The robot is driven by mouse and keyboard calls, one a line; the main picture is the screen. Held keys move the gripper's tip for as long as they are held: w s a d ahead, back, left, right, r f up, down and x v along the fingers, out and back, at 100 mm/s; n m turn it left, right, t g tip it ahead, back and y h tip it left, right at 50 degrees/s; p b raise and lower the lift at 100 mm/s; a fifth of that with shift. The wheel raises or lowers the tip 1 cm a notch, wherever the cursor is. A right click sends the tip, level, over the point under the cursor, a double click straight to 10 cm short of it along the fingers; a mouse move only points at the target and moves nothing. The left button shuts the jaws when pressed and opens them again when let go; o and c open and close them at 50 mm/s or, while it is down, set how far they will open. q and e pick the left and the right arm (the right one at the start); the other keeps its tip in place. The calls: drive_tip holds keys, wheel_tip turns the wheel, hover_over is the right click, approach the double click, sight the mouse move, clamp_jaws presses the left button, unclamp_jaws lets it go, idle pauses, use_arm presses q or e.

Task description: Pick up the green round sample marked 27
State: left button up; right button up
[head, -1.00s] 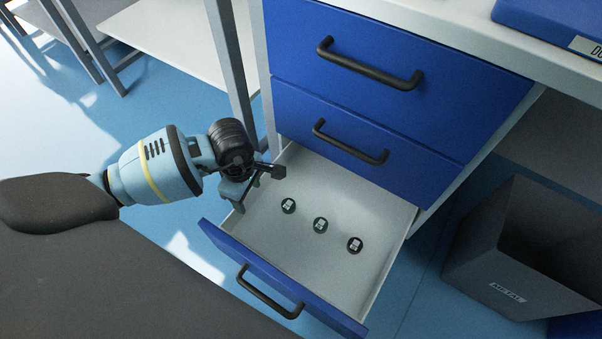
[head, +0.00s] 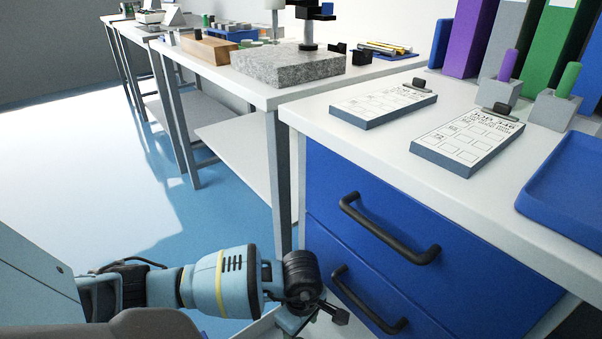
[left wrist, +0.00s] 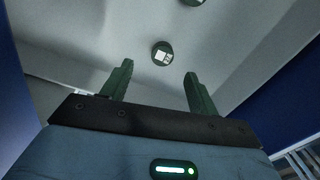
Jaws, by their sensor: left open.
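In the left wrist view, a small dark-green round sample (left wrist: 162,53) with a white label lies on the floor of the open drawer (left wrist: 228,58). Its mark is too small to read, so I cannot tell whether it is 27. A second round sample (left wrist: 193,2) is cut off at the top edge. My left gripper (left wrist: 156,72) is open and empty, its green fingers pointing towards the nearer sample, which lies just beyond the gap between the tips. In the head view my left gripper (head: 318,319) is at the bottom edge; the samples are out of that view. My right gripper is not in view.
The blue drawer cabinet (head: 325,185) with black handles stands right of my left arm. On its top are clipboards (head: 465,140), a blue tray (head: 572,182) and binders. A granite block (head: 288,66) stands on the table behind. Blue floor is free at left.

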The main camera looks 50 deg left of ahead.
use_arm(q)
wheel_tip(320, 180, down, 2)
drive_tip(key=shift+f+b, duration=0.1)
drive_tip(key=shift+b, duration=0.25)
drive_tip(key=shift+s+f, duration=0.1)
drive_tip(key=shift+f, duration=0.15)
drive_tip(key=f+b, duration=0.1)
drive_tip(key=f, duration=0.1)
drive_tip(key=f+b, duration=0.1)
drive_tip(key=f, duration=0.1)
drive_tip(key=shift+s+a+f+b, duration=0.15)
drive_tip(key=shift+s+f+b, duration=0.05)
drive_tip(key=shift+f+b, duration=0.2)
drive_tip(key=shift+r, duration=0.15)
drive_tip(key=c, duration=1.1)
drive_tip(key=shift+r, duration=0.15)
